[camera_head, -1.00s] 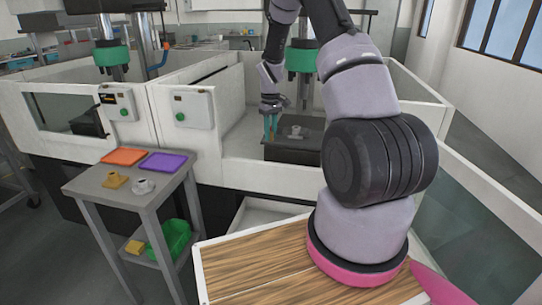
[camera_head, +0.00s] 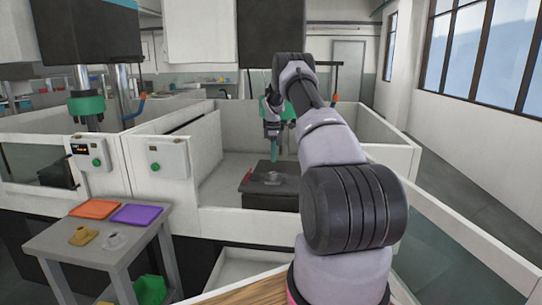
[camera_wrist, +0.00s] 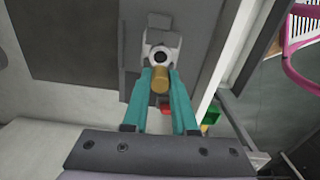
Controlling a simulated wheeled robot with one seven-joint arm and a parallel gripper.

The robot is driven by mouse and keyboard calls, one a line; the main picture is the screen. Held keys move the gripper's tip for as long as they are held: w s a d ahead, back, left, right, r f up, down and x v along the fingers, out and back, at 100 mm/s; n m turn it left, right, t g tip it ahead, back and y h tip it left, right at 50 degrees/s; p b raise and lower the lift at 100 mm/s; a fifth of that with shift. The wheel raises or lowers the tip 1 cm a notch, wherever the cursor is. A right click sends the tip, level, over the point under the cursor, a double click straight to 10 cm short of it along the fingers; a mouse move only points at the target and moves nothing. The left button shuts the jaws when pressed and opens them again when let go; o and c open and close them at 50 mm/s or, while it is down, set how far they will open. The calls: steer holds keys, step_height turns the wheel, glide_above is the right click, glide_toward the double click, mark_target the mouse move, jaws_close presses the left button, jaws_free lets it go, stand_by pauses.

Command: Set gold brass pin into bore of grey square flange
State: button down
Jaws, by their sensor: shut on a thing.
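The grey square flange (camera_wrist: 172,41) lies on a dark block, its round dark bore facing up in the wrist view. It also shows in the head view (camera_head: 278,179). My gripper (camera_wrist: 160,84) has its two teal fingers shut on the gold brass pin (camera_wrist: 160,79). In the wrist view the pin's end overlaps the flange's near edge, just below the bore in the picture. In the head view my gripper (camera_head: 274,152) is above the flange; the pin is too small to make out there. The pin appears to be outside the bore.
The dark block (camera_head: 262,200) sits inside a white-walled tank (camera_head: 230,222). A small red item (camera_wrist: 165,107) is near the block's edge. At left, a grey side table (camera_head: 60,243) holds an orange tray (camera_head: 94,208), a purple tray (camera_head: 136,214), a yellow part and a grey part.

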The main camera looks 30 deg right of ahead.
steer(key=shift+f, duration=2.55)
steer(key=shift+f, duration=0.4)
stand_by(0.4)
steer(key=c, duration=0.6)
jaws_free()
steer(key=o, duration=0.5)
steer(key=shift+c, duration=0.2)
steer(key=shift+r, duration=3.5)
